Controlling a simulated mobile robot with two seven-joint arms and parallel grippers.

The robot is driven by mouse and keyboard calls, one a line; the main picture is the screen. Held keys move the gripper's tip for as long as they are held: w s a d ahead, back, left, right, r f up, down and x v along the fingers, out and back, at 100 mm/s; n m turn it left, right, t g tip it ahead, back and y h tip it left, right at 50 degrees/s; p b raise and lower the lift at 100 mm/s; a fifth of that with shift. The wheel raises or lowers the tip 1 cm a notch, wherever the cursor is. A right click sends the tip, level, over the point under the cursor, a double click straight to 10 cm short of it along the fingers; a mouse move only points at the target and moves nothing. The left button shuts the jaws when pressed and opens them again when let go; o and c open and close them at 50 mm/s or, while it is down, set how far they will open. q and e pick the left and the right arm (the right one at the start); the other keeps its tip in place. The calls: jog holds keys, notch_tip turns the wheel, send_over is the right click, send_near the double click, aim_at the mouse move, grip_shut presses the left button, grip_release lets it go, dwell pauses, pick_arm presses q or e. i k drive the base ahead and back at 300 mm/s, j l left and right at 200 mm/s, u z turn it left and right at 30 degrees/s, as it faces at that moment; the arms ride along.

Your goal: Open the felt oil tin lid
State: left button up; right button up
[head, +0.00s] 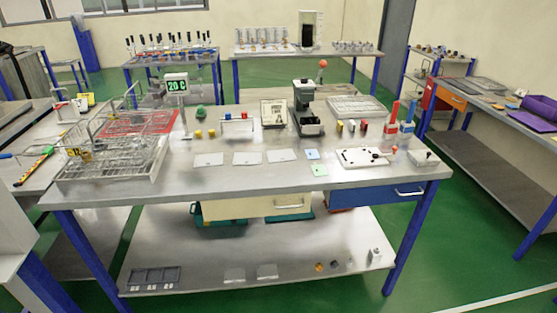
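I cannot tell for sure which thing is the felt oil tin. A small light grey box (423,158) with a little knob on top sits at the right front corner of the steel workbench (230,184). It looks closed, but it is too small to read any label. Neither of my grippers is in view.
Wire baskets (112,160) fill the bench's left end. A white plate (362,158) lies left of the grey box, with a blue drawer (390,192) below. A dark press (307,110) stands at the back. Green floor (440,240) is open on the right.

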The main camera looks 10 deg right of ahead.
aim_at(421, 155)
jog(key=u, duration=0.25)
jog(key=j+z, duration=0.25)
jog(key=j, duration=0.45)
jog(key=z, duration=1.4)
jog(key=i+l, duration=0.1)
jog(key=i, duration=0.55)
jog(key=i+u, duration=0.1)
jog(key=u, duration=0.25)
jog(key=i+u, duration=0.1)
jog(key=u, duration=0.25)
jog(key=i+l+u, duration=0.1)
jog(key=u, duration=0.25)
